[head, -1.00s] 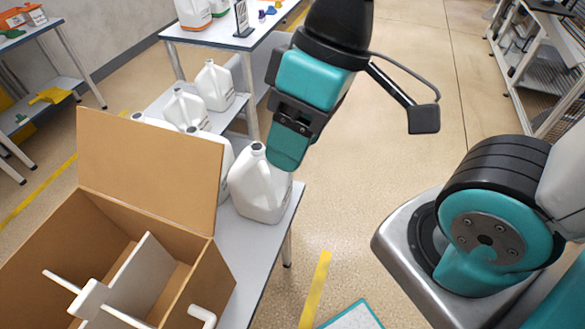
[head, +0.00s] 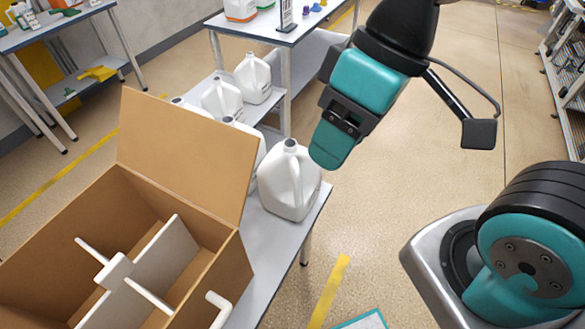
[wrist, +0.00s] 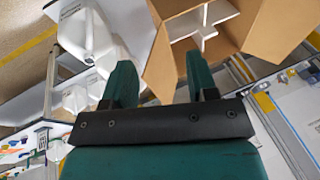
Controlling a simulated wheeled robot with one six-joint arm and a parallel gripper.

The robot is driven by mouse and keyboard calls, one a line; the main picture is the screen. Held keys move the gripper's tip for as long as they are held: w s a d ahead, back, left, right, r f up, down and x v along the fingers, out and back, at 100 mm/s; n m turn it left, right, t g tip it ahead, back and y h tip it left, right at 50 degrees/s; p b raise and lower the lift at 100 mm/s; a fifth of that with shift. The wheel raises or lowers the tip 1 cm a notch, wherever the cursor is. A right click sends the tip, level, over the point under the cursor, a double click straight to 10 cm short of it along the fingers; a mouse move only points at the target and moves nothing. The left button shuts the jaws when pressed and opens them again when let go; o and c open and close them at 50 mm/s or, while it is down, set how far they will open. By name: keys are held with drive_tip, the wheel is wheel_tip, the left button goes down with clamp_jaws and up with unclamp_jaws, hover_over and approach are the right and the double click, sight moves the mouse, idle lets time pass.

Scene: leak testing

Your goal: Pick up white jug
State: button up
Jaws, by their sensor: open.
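Several white jugs are in view. The nearest white jug (head: 290,181) stands upright at the right end of the low table, beside the cardboard box. Another jug (head: 222,98) and one more (head: 253,78) stand further back, and others are partly hidden behind the box flap. My gripper (head: 331,145) is up and to the right of the nearest jug, apart from it as far as I can tell. In the wrist view my gripper (wrist: 160,85) has its two teal fingers spread with nothing between them. A white jug (wrist: 88,35) shows to the left of the fingers there.
An open cardboard box (head: 190,150) with white dividers stands on the low table (head: 262,235), left of the nearest jug. A taller table (head: 285,30) stands behind. Another table (head: 50,32) is at the far left.

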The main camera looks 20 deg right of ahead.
drive_tip(key=shift+o, duration=0.4)
drive_tip(key=o, duration=0.3)
drive_tip(key=shift+w, duration=0.2)
drive_tip(key=shift+o, duration=1.2)
drive_tip(key=w+d+f+n+b, duration=0.1)
drive_tip(key=w+f+n+b, duration=0.1)
drive_tip(key=w, duration=0.5)
drive_tip(key=w+d+f+n+h+b, duration=0.1)
drive_tip(key=w+f+n+b, duration=0.1)
drive_tip(key=w+n, duration=0.2)
drive_tip(key=w, duration=0.3)
drive_tip(key=shift+w+d+f+h, duration=0.15)
drive_tip(key=shift+w+f+h, duration=0.15)
drive_tip(key=shift+f, duration=0.1)
drive_tip(key=n+h+b, duration=0.1)
drive_tip(key=n+b, duration=0.2)
drive_tip(key=n, duration=0.3)
approach(290, 142)
drive_tip(key=shift+n, duration=0.3)
wheel_tip(290, 142, down, 5)
drive_tip(key=shift+p, duration=1.2)
drive_tip(key=shift+a+f+p, duration=0.25)
drive_tip(key=shift+f+p, duration=0.1)
drive_tip(key=shift+f, duration=0.65)
drive_tip(key=shift+a+f+p, duration=0.3)
drive_tip(key=shift+f, duration=0.65)
drive_tip(key=shift+a+f+p, duration=0.25)
drive_tip(key=shift+f+p, duration=0.1)
drive_tip(key=shift+f, duration=0.65)
